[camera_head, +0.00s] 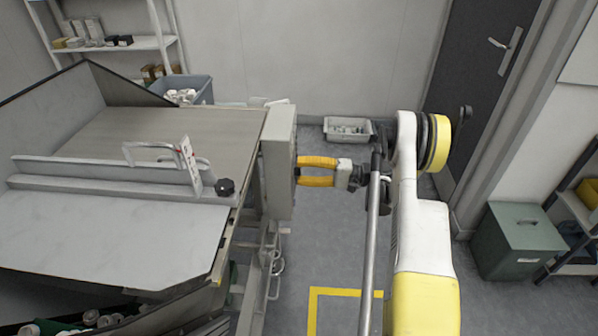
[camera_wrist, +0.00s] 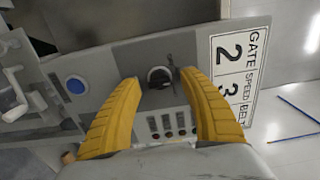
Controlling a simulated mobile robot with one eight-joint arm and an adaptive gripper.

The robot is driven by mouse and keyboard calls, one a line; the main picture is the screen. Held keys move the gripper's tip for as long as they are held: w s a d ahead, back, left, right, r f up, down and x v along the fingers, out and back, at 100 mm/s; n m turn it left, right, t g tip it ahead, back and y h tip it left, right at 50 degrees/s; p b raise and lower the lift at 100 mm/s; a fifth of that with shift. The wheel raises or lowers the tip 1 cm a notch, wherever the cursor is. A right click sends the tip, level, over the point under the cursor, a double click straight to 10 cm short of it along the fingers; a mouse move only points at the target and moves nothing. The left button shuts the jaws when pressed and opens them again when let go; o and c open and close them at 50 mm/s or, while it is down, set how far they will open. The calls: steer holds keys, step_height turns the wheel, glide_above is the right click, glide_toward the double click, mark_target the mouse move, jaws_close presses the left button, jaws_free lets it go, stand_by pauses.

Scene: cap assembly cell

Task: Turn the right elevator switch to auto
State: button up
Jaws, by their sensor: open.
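A grey control box (camera_head: 280,150) stands at the right edge of the machine in the head view, its switch face turned away. The wrist view shows its grey panel (camera_wrist: 118,62) with a round dark rotary switch (camera_wrist: 160,75) near the top middle. My gripper (camera_head: 298,171) has two yellow fingers and points at the box. In the wrist view the fingers of my gripper (camera_wrist: 159,79) are apart, one on either side of the switch. I cannot tell whether they touch it. The switch's setting is too small to read.
The panel also has a blue button (camera_wrist: 76,86), a row of small buttons or lamps (camera_wrist: 167,134) between the fingers, and a "GATE SPEED BELT" label (camera_wrist: 240,72). A grey bin (camera_head: 348,130) stands by the wall. Floor right of the box is mostly clear.

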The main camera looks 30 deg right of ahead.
steer(key=v, duration=1.1)
steer(key=shift+d, duration=0.15)
steer(key=shift+s, duration=0.15)
